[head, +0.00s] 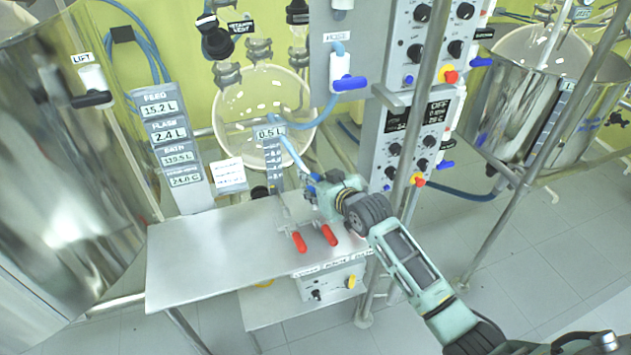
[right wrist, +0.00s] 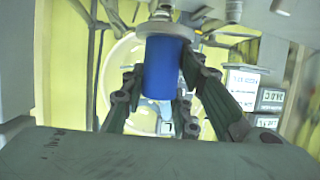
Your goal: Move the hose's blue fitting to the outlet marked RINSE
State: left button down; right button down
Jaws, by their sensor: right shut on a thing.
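The blue fitting (right wrist: 162,68) stands between the two fingers of my right gripper (right wrist: 160,85) in the right wrist view, and the fingers are closed around it. In the head view my right gripper (head: 314,190) is above the back right of the steel bench, and only a little blue shows by its fingers. The pale blue hose (head: 292,152) runs from the gripper up to the left. I cannot make out the RINSE mark. My left gripper is not in view.
The steel bench (head: 205,260) is clear on its left. A blue-handled valve (head: 348,83) hangs on a grey panel above. A round glass vessel (head: 240,100) stands behind. A metal post (head: 425,90) rises beside my right arm, and a steel vessel (head: 60,180) fills the left.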

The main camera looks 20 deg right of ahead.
jog(key=shift+f, duration=0.15)
jog(key=shift+f+b, duration=0.2)
jog(key=shift+b, duration=0.15)
jog(key=shift+d+f, duration=0.1)
jog(key=shift+f, duration=0.15)
jog(key=shift+f+b, duration=0.55)
jog(key=shift+b, duration=0.3)
jog(key=shift+f+b, duration=0.6)
jog(key=shift+b, duration=0.05)
jog(key=shift+f, duration=0.25)
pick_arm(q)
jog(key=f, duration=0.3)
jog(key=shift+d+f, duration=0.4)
pick_arm(e)
jog(key=shift+f, duration=0.4)
